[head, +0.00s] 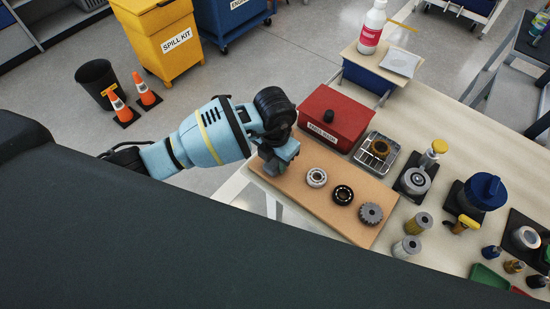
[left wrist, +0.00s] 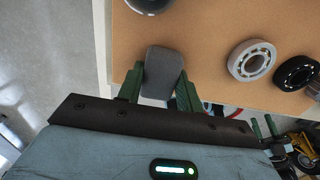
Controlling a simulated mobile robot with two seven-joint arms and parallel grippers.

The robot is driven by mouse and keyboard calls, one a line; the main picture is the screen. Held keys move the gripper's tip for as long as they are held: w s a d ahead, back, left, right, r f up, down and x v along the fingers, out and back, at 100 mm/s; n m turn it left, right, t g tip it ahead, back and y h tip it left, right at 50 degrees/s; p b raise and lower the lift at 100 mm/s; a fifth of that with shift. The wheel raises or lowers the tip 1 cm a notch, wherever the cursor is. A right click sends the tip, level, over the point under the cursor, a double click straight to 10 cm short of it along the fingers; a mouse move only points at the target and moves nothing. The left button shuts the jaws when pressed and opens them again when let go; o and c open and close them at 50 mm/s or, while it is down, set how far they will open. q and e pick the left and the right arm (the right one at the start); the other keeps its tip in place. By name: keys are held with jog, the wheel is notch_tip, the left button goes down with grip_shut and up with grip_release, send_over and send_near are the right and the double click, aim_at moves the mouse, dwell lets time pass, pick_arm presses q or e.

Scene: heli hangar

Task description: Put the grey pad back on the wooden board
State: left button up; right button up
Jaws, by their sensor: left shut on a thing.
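The wooden board (head: 330,208) lies on the workbench, and its surface fills the top of the left wrist view (left wrist: 205,35). My left gripper (head: 272,166) is at the board's left end in the head view. In the left wrist view its green fingers (left wrist: 160,88) are shut on the grey pad (left wrist: 162,70), one on each side. The pad shows against the board's edge; I cannot tell whether it touches the board. In the head view the gripper mostly hides the pad. My right gripper is not in view.
On the board stand a light bearing ring (head: 316,177), a black bearing (head: 343,194) and a grey gear (head: 371,214). A red box (head: 335,115) and a wire tray (head: 378,150) stand behind it. A rounded dark object (left wrist: 150,4) shows in the wrist view.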

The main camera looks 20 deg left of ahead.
aim_at(275, 161)
pick_arm(q)
jog(key=shift+f, duration=0.15)
jog(key=o, duration=0.9)
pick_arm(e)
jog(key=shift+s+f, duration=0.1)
pick_arm(q)
notch_tip(275, 161, up, 12)
jog(key=shift+r+p, duration=0.15)
jog(key=shift+p, duration=0.4)
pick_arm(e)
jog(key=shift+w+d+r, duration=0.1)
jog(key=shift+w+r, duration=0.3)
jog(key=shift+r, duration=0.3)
